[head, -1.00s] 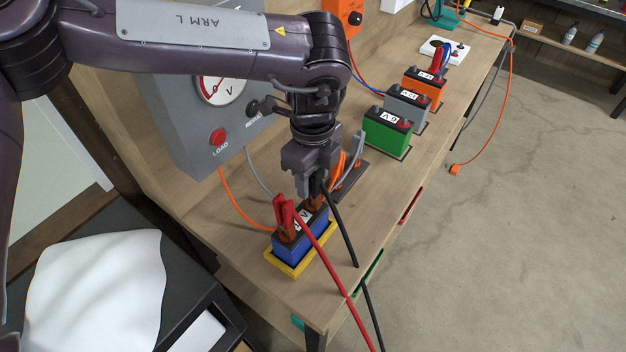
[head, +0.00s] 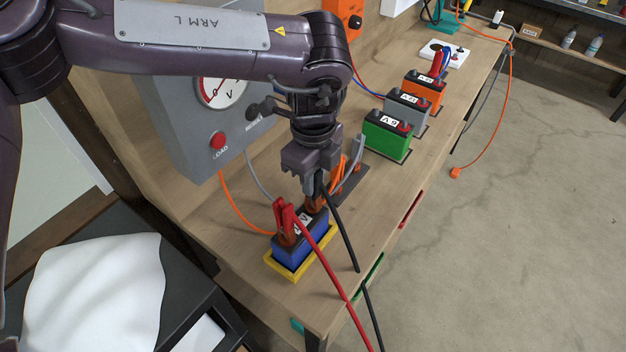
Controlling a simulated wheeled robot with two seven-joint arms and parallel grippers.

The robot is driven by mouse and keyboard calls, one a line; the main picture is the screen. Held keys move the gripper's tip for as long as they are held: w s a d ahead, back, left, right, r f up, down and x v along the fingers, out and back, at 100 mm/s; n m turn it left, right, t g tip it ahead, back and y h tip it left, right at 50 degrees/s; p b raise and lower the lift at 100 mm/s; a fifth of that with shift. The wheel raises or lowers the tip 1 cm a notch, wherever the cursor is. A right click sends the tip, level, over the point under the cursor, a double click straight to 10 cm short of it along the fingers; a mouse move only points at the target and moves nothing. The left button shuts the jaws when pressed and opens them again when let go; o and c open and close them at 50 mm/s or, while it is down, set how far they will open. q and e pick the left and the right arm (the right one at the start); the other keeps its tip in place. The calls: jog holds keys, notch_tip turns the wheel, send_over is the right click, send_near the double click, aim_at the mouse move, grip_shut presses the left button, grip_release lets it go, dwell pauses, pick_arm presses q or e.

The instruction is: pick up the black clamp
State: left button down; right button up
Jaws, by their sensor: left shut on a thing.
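My left gripper (head: 315,190) points down over the blue battery (head: 300,241) and is shut on the black clamp (head: 322,187), which is mostly hidden between the fingers. A black cable (head: 345,230) runs from the clamp down over the bench's front edge. The battery sits in a yellow tray (head: 292,273) on the bench. A red clamp (head: 286,218) stands on the battery's near end, and its red cable (head: 330,272) also hangs over the edge. Whether the black clamp touches the battery is hidden. My right gripper is not in view.
A grey meter box (head: 190,120) with a red button stands left of the gripper. Orange clamps (head: 338,172) stand just behind the gripper. Green (head: 387,136), grey (head: 407,107) and orange (head: 424,90) batteries line the bench further back.

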pick_arm(q)
notch_tip(320, 180, up, 11)
jog(key=shift+r+b, duration=0.1)
jog(key=shift+b, duration=1)
notch_tip(320, 180, up, 8)
jog(key=p, duration=0.1)
jog(key=shift+r+p, duration=0.2)
jog(key=shift+p, duration=0.1)
jog(key=shift+p, duration=0.45)
